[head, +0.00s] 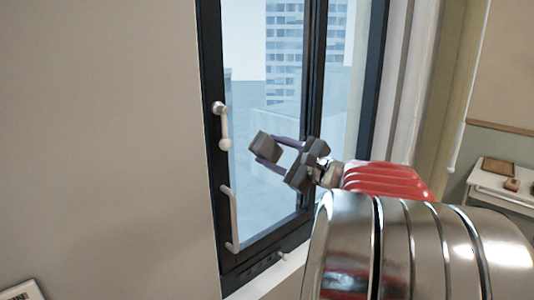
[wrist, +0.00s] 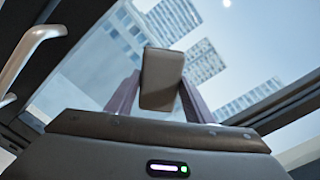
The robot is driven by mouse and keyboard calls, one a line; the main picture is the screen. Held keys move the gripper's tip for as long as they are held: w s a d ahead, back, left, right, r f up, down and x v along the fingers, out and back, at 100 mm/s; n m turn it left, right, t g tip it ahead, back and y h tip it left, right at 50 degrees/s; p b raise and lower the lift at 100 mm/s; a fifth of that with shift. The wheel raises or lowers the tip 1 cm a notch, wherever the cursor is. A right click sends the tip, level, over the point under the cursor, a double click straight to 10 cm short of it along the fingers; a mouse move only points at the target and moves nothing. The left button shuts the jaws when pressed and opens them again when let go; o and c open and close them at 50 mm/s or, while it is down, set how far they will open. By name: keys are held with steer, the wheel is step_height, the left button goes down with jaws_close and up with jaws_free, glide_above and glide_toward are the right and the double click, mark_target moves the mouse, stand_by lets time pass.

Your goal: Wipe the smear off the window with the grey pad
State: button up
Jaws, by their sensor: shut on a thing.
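The grey pad (head: 264,147) is a small dark block held at the tips of my gripper (head: 268,153). In the wrist view the pad (wrist: 162,79) sits between the two purple-grey fingers of my gripper (wrist: 158,95). The fingers are shut on it. The window (head: 250,200) is in a dark frame, and the pad is in front of its left pane. I cannot tell whether the pad touches the glass. No smear can be made out on the glass in either view; the pad and gripper cover part of it.
A white window handle (head: 224,125) is just left of the pad, with a grey pull bar (head: 231,218) below it. A dark upright (head: 314,70) divides the panes. A white side table (head: 505,192) with small items stands at the right.

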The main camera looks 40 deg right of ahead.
mark_target(280, 148)
steer(key=shift+w, duration=0.1)
steer(key=shift+d, duration=1.7)
steer(key=shift+w+d, duration=0.1)
steer(key=shift+d, duration=1.6)
steer(key=d, duration=0.3)
steer(key=shift+d, duration=0.2)
steer(key=shift+w+a, duration=0.1)
steer(key=shift+w, duration=0.05)
